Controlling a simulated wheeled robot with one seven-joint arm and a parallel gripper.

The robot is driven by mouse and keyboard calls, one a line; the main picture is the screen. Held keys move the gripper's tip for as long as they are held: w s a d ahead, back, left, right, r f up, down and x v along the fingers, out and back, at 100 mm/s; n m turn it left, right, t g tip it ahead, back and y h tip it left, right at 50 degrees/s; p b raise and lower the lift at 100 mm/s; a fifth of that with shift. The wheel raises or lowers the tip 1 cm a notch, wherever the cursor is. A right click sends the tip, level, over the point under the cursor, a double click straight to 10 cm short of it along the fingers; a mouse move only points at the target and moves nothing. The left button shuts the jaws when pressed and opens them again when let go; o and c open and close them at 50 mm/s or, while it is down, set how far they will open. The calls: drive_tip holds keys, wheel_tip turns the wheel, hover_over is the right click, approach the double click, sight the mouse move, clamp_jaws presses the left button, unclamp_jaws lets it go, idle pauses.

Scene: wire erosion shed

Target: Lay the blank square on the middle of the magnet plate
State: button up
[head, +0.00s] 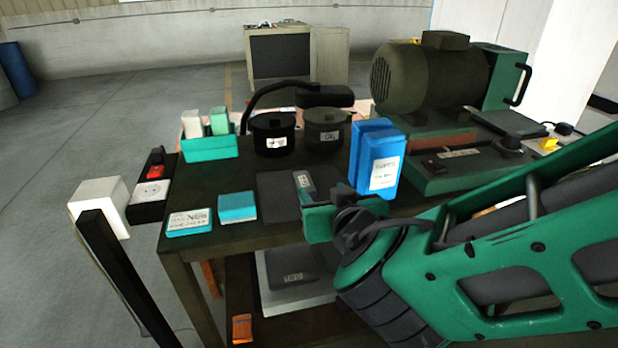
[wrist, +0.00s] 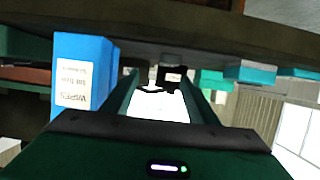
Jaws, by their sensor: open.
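The dark flat plate (head: 272,198) on the bench, with a pale label at its right edge, looks like the magnet plate. A small teal block (head: 237,207) lies left of it, apart from it; it may be the blank, but I cannot tell for sure. It also appears in the wrist view (wrist: 250,73). My gripper (head: 318,218) is at the front right of the plate, partly covering it in the head view. In the wrist view my gripper (wrist: 162,88) has its two fingers well apart, with no held object visible between them.
A blue wipes box (head: 376,165) stands right of the plate, close to my gripper. Two dark pots (head: 274,140) stand behind it. A teal tray (head: 212,149), a flat labelled box (head: 190,222) and a red switch box (head: 153,185) are left. A motorised machine (head: 425,75) fills the right.

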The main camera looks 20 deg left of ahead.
sight(304, 178)
drive_tip(key=w+a, duration=0.1)
drive_tip(key=w+a+f, duration=0.1)
drive_tip(key=w+a, duration=0.1)
drive_tip(key=shift+w+a+f, duration=0.15)
drive_tip(key=shift+a+f, duration=0.05)
drive_tip(key=shift+f, duration=0.15)
drive_tip(key=shift+x, duration=2.55)
drive_tip(key=shift+a, duration=0.1)
clamp_jaws()
drive_tip(key=shift+r, duration=0.1)
drive_tip(key=shift+r, duration=0.3)
drive_tip(key=r, duration=0.2)
drive_tip(key=s+r, duration=0.1)
drive_tip(key=r, duration=0.1)
drive_tip(key=shift+a, duration=0.3)
drive_tip(key=s+a+r, duration=0.5)
drive_tip(key=s+r, duration=0.1)
drive_tip(key=s, duration=0.3)
drive_tip(key=shift+a, duration=0.15)
